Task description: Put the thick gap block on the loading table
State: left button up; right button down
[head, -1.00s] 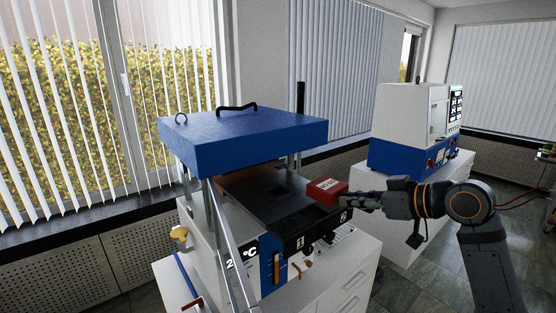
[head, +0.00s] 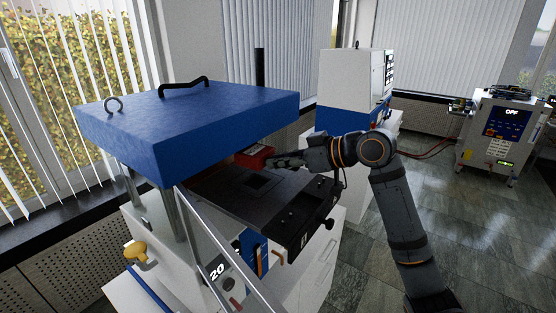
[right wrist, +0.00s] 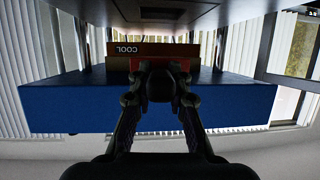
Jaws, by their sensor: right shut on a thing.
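In the right wrist view, my gripper (right wrist: 161,70) closes on the red block (right wrist: 148,64), partly hidden by the fingers. The black loading table (head: 225,192) extends from the press below the blue top. I cannot tell whether the block touches it. My left gripper is not in view.
The blue press top (head: 190,120) overhangs the table closely. A silver rail (head: 225,255) runs along the press's front left. A white and blue machine (head: 345,95) stands behind, and a grey unit marked OFF (head: 505,130) stands at the right.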

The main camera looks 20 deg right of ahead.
aim_at(280, 189)
jog(key=shift+r, duration=0.1)
jog(key=shift+a+f, duration=0.1)
jog(key=shift+f, duration=0.15)
jog(key=shift+f+b, duration=0.5)
jog(key=shift+f, duration=0.15)
jog(key=shift+f+b, duration=0.95)
jog(key=shift+f, duration=0.55)
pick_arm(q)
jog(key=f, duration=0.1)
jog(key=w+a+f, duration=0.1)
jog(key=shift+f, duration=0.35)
pick_arm(e)
jog(key=shift+f, duration=0.15)
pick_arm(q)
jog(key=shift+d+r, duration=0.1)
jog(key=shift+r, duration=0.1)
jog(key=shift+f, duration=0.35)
pick_arm(e)
jog(key=shift+f, duration=0.5)
jog(key=c, duration=1.2)
grip_release()
